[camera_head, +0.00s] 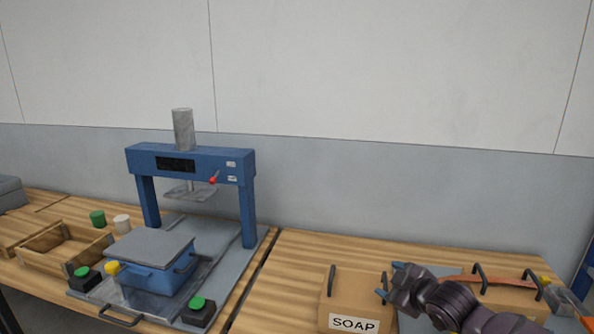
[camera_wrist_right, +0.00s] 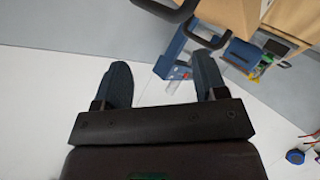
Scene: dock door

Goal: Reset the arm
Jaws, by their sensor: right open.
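My right arm comes in at the lower right of the head view. Its dark wrist and right gripper (camera_head: 386,288) are above the bench beside the SOAP box (camera_head: 350,297), with the fingers pointing left. In the right wrist view the right gripper (camera_wrist_right: 163,82) shows two dark blue fingers spread wide apart. Nothing is between them; white and grey surfaces lie beyond. The gripper is open and empty. My left arm and gripper are not in either view.
A blue press (camera_head: 190,160) stands at the left on the wooden bench. A lidded blue box (camera_head: 155,262) sits before it, between green-topped buttons. A wooden tray (camera_head: 62,246) is further left. Bare bench (camera_head: 300,265) lies between press and SOAP box. Another cardboard box (camera_head: 505,296) is partly hidden behind my arm.

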